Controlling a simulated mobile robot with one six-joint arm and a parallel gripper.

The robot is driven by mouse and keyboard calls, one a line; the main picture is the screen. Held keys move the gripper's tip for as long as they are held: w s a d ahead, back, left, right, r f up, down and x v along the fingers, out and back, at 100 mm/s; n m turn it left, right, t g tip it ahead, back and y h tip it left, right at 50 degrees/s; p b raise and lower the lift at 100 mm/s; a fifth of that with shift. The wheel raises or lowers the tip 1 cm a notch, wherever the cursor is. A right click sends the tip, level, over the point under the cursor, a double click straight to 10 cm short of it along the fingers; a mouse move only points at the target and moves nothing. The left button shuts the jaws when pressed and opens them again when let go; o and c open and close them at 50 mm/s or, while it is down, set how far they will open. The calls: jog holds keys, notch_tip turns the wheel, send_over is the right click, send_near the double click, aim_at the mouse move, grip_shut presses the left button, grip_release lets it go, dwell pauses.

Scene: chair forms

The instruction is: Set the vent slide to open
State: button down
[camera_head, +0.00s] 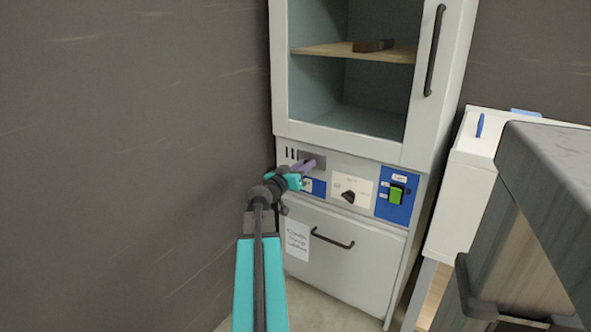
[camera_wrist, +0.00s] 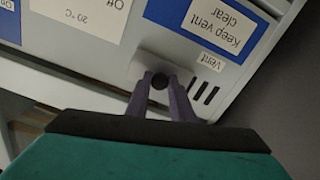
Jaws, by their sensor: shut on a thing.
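The vent slide is a small dark round knob (camera_wrist: 159,81) on a grey plate, beside the dark vent slots (camera_wrist: 204,95) and a "Vent" label (camera_wrist: 211,63) in the wrist view. My gripper (camera_wrist: 160,84) has its two purple fingers shut on the knob, one on each side. In the head view my gripper (camera_head: 308,165) reaches the left part of the cabinet's control panel, at the grey slide plate (camera_head: 318,156). The vent slots (camera_head: 290,153) show just left of it. The knob itself is hidden there by my fingers.
Right of the slide are a dial (camera_head: 348,196) and a green switch (camera_head: 396,194) on a blue plate. Above is a glass-fronted compartment with a wooden shelf (camera_head: 340,51); below is a drawer front with a dark handle (camera_head: 332,239). A wall is close on the left.

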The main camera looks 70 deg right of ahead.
jog(key=shift+s+a, duration=0.25)
jog(key=shift+s, duration=0.6)
jog(key=c, duration=1.5)
grip_release()
jog(key=shift+c, duration=0.2)
jog(key=shift+w, duration=0.1)
jog(key=b+v, duration=0.4)
jog(key=v, duration=0.4)
jog(key=shift+a+f, duration=0.2)
